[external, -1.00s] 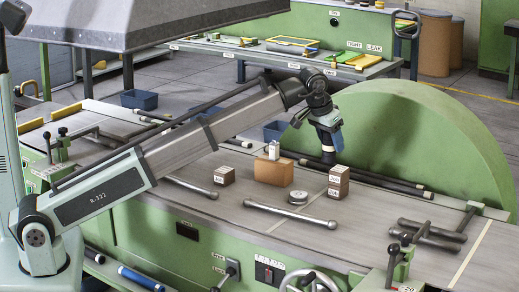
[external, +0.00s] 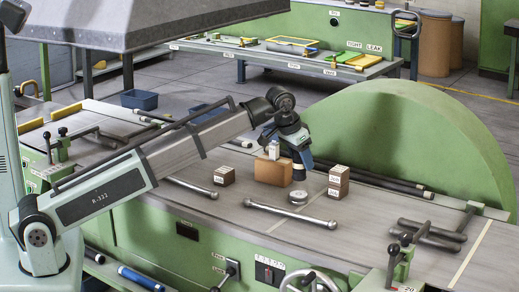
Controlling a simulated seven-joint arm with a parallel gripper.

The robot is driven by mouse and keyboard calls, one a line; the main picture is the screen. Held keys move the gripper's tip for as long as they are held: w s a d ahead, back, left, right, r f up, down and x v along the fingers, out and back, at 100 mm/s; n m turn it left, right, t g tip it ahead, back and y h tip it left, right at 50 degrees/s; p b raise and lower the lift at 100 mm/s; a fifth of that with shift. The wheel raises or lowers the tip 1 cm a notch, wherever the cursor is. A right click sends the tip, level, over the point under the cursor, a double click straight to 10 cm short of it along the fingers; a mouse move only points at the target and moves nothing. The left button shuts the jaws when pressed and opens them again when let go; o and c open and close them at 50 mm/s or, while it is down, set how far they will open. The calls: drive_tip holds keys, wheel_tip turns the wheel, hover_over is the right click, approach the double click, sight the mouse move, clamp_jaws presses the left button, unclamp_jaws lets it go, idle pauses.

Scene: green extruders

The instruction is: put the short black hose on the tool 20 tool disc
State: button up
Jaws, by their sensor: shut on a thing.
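My gripper (external: 299,163) points down over the middle of the grey bench top. It is shut on a short dark piece, apparently the short black hose (external: 298,173), of which only a small part shows below the blue-grey fingers. A round silver disc (external: 298,198), apparently the tool disc, lies flat on the bench just below and in front of the gripper. The held piece appears above the disc and apart from it. I cannot read a label on the disc.
A brown block (external: 273,171) with a small pale piece on top stands close left of the gripper. Stacked small boxes (external: 338,182) stand right of the disc. A silver bar (external: 290,215) lies in front. Black rods (external: 400,184) lie behind, by the large green wheel cover (external: 420,130).

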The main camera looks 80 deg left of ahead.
drive_tip(key=shift+f, duration=2.35)
drive_tip(key=shift+f, duration=0.1)
drive_tip(key=o, duration=1.1)
drive_tip(key=v, duration=1.2)
